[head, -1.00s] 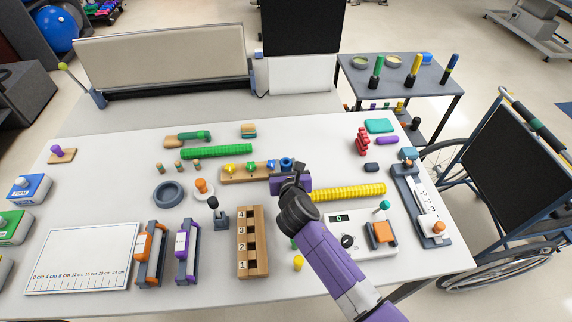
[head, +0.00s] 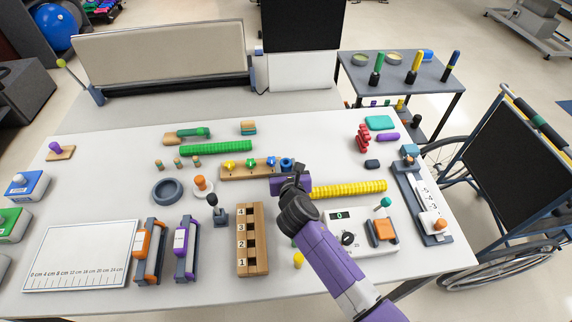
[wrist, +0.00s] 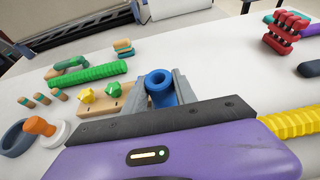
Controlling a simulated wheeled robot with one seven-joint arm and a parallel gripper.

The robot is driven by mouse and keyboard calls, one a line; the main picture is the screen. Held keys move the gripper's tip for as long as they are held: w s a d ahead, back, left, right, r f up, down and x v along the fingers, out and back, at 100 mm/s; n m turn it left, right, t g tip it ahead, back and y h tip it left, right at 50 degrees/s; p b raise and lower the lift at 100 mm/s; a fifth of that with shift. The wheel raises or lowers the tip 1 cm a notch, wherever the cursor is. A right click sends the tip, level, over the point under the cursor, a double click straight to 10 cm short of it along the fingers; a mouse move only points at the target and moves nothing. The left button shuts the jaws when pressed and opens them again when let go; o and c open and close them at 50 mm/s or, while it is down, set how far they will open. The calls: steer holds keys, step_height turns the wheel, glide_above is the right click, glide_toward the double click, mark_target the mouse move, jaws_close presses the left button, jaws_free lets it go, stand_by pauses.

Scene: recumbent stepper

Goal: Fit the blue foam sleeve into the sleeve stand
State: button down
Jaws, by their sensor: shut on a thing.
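The blue foam sleeve (head: 287,162) is a short hollow tube. In the wrist view the blue foam sleeve (wrist: 160,84) stands roughly upright between the two grey fingers, with its open top showing. My gripper (head: 288,170) is shut on it, at the right end of a wooden board (head: 227,175) with coloured star knobs. The sleeve's lower end is hidden by my gripper, so I cannot tell whether it is raised or touching something. I cannot tell for certain which object is the sleeve stand.
A numbered wooden rack (head: 252,240) stands in front to the left. A yellow ribbed tube (head: 347,189) lies right of my gripper, and a green one (head: 215,148) lies at back left. A grey ring (head: 167,190) stands left. Bare table lies behind my gripper.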

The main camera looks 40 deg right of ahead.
steer(key=shift+f, duration=0.85)
stand_by(0.8)
stand_by(0.5)
steer(key=c, duration=0.9)
jaws_free()
steer(key=p+v, duration=0.3)
steer(key=v, duration=0.3)
steer(key=shift+a, duration=0.1)
